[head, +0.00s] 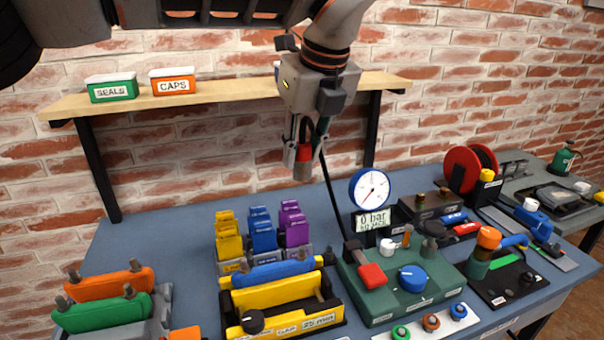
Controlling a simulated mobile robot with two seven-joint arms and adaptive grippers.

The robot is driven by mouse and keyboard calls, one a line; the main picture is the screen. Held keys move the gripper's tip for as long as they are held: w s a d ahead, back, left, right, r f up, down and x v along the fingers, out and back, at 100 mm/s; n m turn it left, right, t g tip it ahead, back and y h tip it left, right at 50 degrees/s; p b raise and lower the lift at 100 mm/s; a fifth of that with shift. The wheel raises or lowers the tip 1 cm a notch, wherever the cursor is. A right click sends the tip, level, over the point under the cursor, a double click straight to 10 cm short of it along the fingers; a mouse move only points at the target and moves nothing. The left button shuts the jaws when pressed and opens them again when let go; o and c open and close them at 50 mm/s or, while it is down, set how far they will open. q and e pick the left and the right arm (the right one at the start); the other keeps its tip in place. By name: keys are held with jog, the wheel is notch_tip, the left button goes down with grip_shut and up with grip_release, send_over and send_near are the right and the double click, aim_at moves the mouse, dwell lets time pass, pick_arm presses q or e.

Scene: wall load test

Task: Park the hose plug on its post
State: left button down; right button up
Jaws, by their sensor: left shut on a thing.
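My left gripper (305,163) hangs in the upper middle of the head view, pointing down. It is shut on the hose plug (304,154), which has a red band and a grey metal end pointing down. The plug is held well above the bench. The green pump unit (390,293) carries a grey upright stub (429,249) and a brownish upright pin (407,236); I cannot tell which, if either, is the plug's post. My right gripper is not in view.
A round gauge (369,188) stands above a "0 bar" display (373,219). The shelf (225,94) holds SEALS (112,87) and CAPS (173,81) boxes. Yellow, blue and purple blocks (262,230) stand left of the pump. The bench's back left is clear.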

pick_arm(q)
jog(key=shift+r, duration=0.5)
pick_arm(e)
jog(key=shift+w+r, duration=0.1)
pick_arm(q)
jog(key=w+d+f+m+h+b, duration=0.1)
jog(key=w+d+f+m, duration=0.1)
jog(key=f, duration=0.5)
jog(key=w+d+f+m+h+b, duration=0.1)
jog(key=w+d+f+m+h, duration=0.1)
jog(key=w+f+m, duration=0.3)
jog(key=w+d+f+m+h+b, duration=0.1)
jog(key=w+d+f+m+b, duration=0.1)
jog(key=f, duration=0.9)
jog(key=shift+w+d+m+h, duration=0.15)
jog(key=shift+w+d+m, duration=0.15)
jog(key=shift+w+m, duration=0.35)
jog(key=shift+w+d+m+h, duration=0.15)
jog(key=shift+w+d+m, duration=0.2)
jog(key=shift+m, duration=0.5)
notch_tip(320, 180, down, 3)
jog(key=shift+r+g+b, duration=0.1)
jog(key=shift+g+b, duration=0.2)
jog(key=shift+b, duration=0.45)
jog(key=shift+f, duration=0.4)
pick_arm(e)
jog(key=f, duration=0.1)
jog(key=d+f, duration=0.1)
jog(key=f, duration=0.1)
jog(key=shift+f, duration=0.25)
